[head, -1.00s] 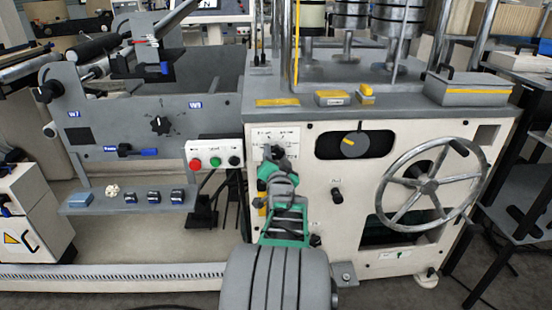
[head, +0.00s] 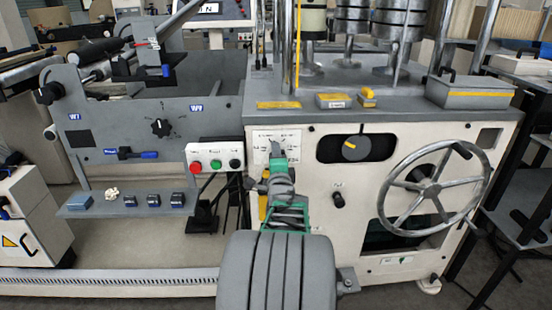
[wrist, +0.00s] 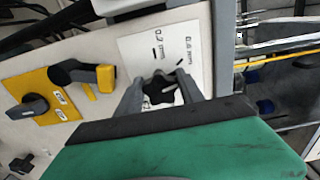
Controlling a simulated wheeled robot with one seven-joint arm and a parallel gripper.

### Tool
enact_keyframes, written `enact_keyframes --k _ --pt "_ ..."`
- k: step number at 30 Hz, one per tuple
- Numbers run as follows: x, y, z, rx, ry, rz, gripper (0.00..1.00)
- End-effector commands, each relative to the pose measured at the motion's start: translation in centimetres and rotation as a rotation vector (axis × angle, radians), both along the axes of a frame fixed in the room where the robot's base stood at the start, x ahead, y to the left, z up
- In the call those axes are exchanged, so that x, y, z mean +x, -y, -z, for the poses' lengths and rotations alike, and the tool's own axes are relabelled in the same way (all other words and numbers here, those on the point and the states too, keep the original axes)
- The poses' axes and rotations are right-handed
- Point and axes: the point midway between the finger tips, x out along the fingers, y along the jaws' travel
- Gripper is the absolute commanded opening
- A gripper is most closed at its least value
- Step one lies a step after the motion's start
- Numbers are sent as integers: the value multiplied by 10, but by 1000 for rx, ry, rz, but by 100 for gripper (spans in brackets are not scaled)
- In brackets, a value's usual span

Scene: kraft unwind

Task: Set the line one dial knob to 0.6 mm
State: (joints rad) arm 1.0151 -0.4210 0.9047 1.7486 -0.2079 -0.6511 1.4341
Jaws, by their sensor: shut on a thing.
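The dial knob (wrist: 160,88) is small, black and lobed. It sits on a white label plate (wrist: 145,46) with short black marks and "mm" lettering; one label at the upper right looks like 0.6 mm, but the print is small. In the wrist view my gripper (wrist: 161,92) has its fingers on both sides of the knob, shut on it. Which way the knob points cannot be told. In the head view my gripper (head: 276,158) is at the plate (head: 262,137) on the cream machine front and hides the knob.
A yellow plate (wrist: 48,95) with a black rotary switch and a yellow-and-black handle is left of the knob in the wrist view. In the head view a button box (head: 215,157) is left of my gripper, and a handwheel (head: 433,185) stands to the right.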

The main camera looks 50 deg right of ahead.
Motion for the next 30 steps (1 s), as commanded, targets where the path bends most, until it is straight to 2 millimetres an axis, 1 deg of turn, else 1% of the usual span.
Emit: enact_keyframes --k 18,24,30 --pt "-1 1 -3 370 417 1 4" --pt "-1 1 -4 450 511 1 4" --pt "-2 1 -3 498 564 1 4"
